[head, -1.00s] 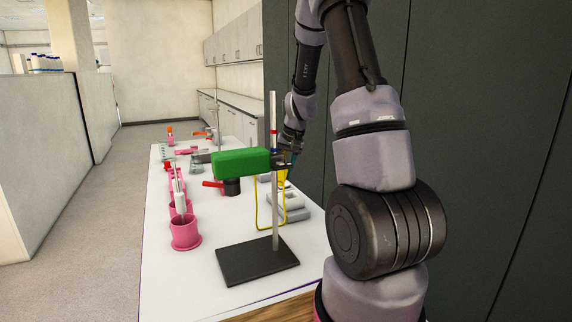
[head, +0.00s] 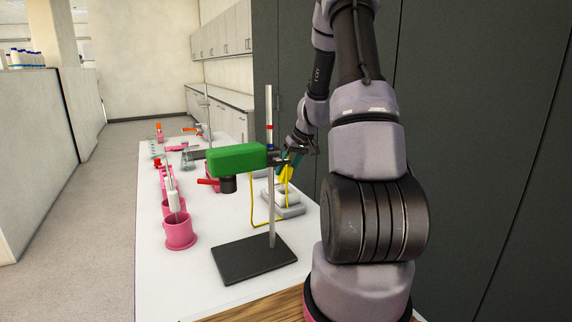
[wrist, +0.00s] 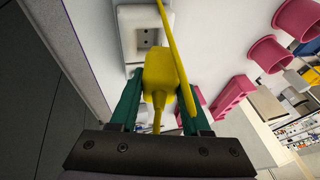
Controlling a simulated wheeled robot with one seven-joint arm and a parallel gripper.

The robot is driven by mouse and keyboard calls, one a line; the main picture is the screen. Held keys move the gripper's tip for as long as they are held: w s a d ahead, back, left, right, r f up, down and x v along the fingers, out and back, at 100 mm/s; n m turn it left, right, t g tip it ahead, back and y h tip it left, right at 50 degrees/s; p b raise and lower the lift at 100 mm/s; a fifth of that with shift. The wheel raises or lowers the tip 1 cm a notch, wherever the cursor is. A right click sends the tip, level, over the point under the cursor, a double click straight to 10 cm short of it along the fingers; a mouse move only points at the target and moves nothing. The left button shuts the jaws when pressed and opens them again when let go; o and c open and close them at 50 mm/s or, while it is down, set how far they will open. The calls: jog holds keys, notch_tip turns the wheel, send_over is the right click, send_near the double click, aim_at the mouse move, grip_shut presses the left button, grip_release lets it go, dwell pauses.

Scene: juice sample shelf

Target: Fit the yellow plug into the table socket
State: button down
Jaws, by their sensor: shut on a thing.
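The yellow plug (wrist: 158,72) is between the two green fingers of my gripper (wrist: 160,95), which is shut on it. In the wrist view the light grey table socket (wrist: 133,50) with its dark holes lies just beyond the plug, and a gap seems to show between them. In the head view my gripper (head: 289,161) is behind the green clamp and the metal rod, so it is partly hidden. There the plug (head: 287,173) shows above the grey socket block (head: 291,208). A yellow cable (wrist: 178,60) runs past the plug.
A stand with a black base (head: 252,259), an upright rod and a green clamp body (head: 236,157) stands in front of the socket. Several pink holders (head: 180,232) line the table's left side. A dark wall (head: 480,150) rises close on the right.

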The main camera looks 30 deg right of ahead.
aim_at(286, 181)
jog(key=shift+f, duration=0.55)
jog(key=shift+a+r+h, duration=0.1)
jog(key=shift+a+h, duration=0.15)
jog(key=shift+h, duration=0.65)
jog(key=shift+d+n+h, duration=0.2)
jog(key=shift+n+h, duration=0.1)
jog(key=shift+h, duration=0.4)
jog(key=shift+f, duration=1.95)
jog(key=shift+c, duration=1.4)
grip_release()
jog(key=shift+r, duration=0.15)
